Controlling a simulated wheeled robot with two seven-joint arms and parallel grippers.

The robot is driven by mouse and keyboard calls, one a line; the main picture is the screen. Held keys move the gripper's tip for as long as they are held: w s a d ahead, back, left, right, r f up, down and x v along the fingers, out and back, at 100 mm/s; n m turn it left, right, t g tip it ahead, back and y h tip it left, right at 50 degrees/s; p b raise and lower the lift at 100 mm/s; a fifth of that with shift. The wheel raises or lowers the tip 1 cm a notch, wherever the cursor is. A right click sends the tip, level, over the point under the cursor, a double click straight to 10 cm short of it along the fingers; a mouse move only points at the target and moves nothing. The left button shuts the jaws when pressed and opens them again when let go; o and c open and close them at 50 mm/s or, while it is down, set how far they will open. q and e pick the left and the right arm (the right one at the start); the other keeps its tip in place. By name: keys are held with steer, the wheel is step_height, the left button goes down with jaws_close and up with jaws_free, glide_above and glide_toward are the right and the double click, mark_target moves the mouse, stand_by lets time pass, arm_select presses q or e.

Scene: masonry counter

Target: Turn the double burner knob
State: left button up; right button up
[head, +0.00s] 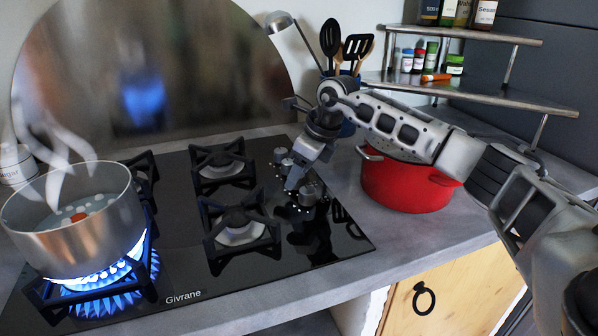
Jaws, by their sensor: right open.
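The black glass hob (335,248) lies on the counter. Its knobs stand in a row on its right side. The front knob (308,194) is partly beside my right gripper's fingers, and another knob (281,155) shows behind them. The double burner (95,290) at the left burns with blue flames in rings. A steel pot (85,240) steams on it. My right gripper (292,183) is open and points down over the knobs, its fingertips close to them. I cannot tell whether it touches a knob. My left gripper is not in view.
A red pot (405,185) stands on the counter right of the hob, under my right forearm. A utensil holder with ladle and spatulas (355,45) stands behind it. Metal shelves (480,95) with spice jars are at the back right. Two unlit burners (240,230) fill the hob's middle.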

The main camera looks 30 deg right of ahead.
steer(key=shift+w+f, duration=0.1)
steer(key=shift+f, duration=0.3)
